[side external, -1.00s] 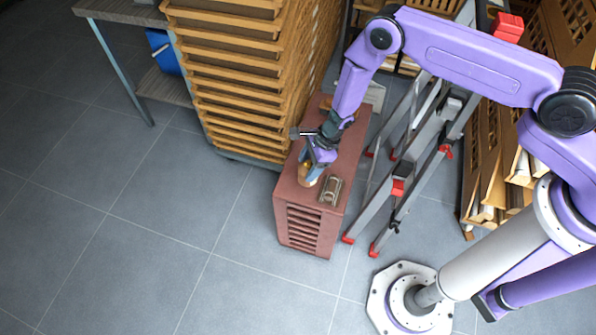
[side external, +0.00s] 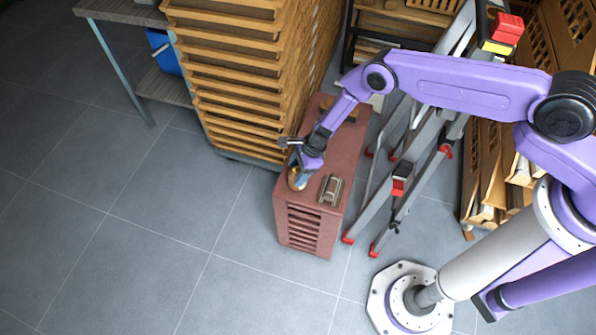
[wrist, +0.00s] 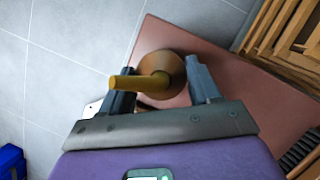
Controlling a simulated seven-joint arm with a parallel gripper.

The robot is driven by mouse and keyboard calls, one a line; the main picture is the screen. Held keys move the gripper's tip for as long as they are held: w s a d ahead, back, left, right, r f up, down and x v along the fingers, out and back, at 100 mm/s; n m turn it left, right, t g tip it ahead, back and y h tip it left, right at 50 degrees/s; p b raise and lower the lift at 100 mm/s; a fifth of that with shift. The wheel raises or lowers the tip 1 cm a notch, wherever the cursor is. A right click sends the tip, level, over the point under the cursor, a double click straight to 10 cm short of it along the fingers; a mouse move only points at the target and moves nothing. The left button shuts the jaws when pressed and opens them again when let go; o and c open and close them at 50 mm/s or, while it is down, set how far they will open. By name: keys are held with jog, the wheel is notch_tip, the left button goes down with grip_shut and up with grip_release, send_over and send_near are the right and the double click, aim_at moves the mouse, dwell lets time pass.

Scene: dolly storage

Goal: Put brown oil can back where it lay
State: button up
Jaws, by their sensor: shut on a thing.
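The brown oil can (side external: 296,181) is at the front left of the red-brown cabinet (side external: 313,222), by the left edge of its top. In the wrist view the can (wrist: 163,66) shows a round brown body and a yellowish spout pointing left. My gripper (side external: 304,170) is shut on the can, with one finger on each side of it in the wrist view (wrist: 160,82). The fingers partly hide the can in the side view. I cannot tell whether its base touches the cabinet top.
A metallic object (side external: 330,190) lies on the cabinet top right of the can. A tall stack of wooden trays (side external: 232,85) stands close at the left. A folding ladder (side external: 415,150) with red feet stands at the right. Floor (side external: 130,240) is clear at the front left.

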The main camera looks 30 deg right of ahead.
jog(key=shift+f, duration=0.55)
jog(key=shift+f, duration=0.15)
jog(key=o, duration=1.2)
jog(key=shift+v, duration=6.2)
